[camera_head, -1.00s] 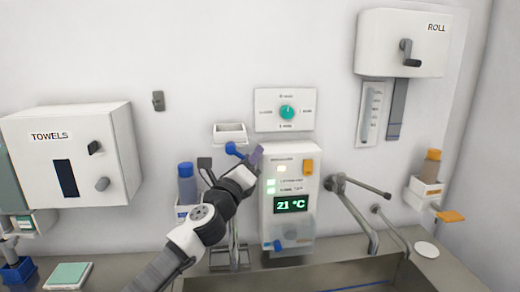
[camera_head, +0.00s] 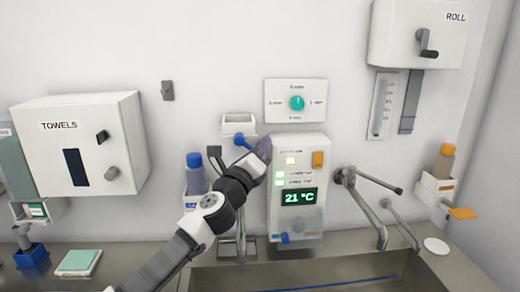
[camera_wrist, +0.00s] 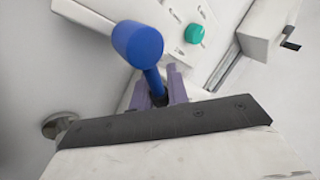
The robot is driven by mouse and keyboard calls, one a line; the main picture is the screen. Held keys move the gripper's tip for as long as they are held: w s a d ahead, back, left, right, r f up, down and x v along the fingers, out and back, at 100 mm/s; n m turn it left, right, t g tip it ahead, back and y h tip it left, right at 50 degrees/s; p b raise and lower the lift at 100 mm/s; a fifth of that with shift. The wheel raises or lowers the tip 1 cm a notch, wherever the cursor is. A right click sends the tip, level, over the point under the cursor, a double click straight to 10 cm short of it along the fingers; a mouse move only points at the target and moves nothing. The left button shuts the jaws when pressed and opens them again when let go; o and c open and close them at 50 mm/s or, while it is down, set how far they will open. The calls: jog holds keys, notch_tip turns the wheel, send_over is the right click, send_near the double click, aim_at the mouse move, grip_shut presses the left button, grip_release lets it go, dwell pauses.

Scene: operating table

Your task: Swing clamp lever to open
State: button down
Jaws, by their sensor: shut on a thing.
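The clamp lever (camera_head: 239,140) is a blue knob on a stem at the upper left of the white wall unit (camera_head: 317,222). In the wrist view, the blue lever (camera_wrist: 139,44) stands large between the two purple fingers of my gripper (camera_wrist: 160,88). Its stem runs down between them, and they are shut on it. In the head view, my gripper (camera_head: 263,150) is at the unit's upper left corner, with the knob showing just left of the fingers. The clamp's pivot is hidden behind my gripper.
A dial panel (camera_head: 281,101) and a small white tray (camera_head: 238,127) are just above. A blue-capped bottle (camera_head: 196,176) is left of my arm. A tap (camera_head: 366,205) projects at right over the basin (camera_head: 350,276). The towel box (camera_head: 125,150) is far left.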

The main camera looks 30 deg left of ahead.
jog(key=shift+w+d+r+n+t+y+b, duration=0.1)
jog(key=shift+r+n+t+y+b, duration=0.3)
jog(key=shift+n+b, duration=0.5)
jog(key=shift+w+d+r+n+t+y+b, duration=0.15)
jog(key=shift+r+n+y+b, duration=0.1)
jog(key=shift+n+y+b, duration=0.5)
jog(key=shift+s+r+n+t+y+b, duration=0.1)
jog(key=shift+r+n+t+y+b, duration=0.2)
jog(key=shift+n+b, duration=0.65)
jog(key=c, duration=1.4)
grip_release()
jog(key=shift+o, duration=0.2)
jog(key=b+v, duration=0.6)
jog(key=v, duration=0.7)
jog(key=shift+s, duration=0.35)
